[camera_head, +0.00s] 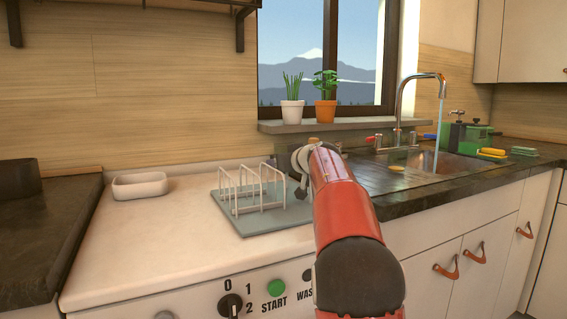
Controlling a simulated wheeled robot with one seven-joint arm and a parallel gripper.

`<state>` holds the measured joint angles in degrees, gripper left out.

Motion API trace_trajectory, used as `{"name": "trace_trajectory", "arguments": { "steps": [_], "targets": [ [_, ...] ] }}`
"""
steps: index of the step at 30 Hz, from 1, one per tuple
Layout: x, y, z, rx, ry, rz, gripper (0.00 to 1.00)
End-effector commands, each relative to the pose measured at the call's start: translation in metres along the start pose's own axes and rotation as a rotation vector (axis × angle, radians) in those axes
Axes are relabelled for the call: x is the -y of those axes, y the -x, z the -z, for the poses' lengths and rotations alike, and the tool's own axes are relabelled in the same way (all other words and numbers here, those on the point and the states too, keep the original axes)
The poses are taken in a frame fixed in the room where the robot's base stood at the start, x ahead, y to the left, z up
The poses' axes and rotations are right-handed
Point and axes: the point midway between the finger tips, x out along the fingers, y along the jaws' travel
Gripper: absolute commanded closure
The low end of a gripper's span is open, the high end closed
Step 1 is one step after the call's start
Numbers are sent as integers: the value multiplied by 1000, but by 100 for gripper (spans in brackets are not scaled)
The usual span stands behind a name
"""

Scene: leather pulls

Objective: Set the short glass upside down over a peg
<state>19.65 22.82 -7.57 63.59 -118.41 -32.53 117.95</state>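A rack of several white upright pegs (243,187) stands on a grey-blue board (285,219) on the white worktop. No short glass can be made out. My red arm reaches up from the bottom, just right of the rack, and covers the board's right part. Grey and dark parts of my gripper (301,176) show at the arm's far end, by the rack's right side. Its fingertips are hidden, so I cannot tell whether it is open or holds anything.
A white dish (139,185) sits left of the rack, with bare worktop (150,235) in front. The sink (455,167) is at right, under a tap (402,105) with running water. Two potted plants (325,110) stand on the window ledge. A dark counter (45,235) borders the left.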

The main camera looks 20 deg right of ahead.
Motion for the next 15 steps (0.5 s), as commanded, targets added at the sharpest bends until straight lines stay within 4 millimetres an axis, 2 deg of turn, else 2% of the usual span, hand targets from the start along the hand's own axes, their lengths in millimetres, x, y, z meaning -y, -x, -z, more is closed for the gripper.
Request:
{"name": "trace_trajectory", "arguments": {
  "steps": [1, 4, 5, 10, 15],
  "targets": [
    [-7, -6, -22, 36, -6, -3, 66],
    [-7, -6, -23, 37, -6, -3, 66],
    [-7, -6, -23, 37, -6, -3, 36],
    [-7, -6, -24, 39, -5, -3, 14],
    [-8, -6, -24, 39, -6, -3, 13]
  ]
}}
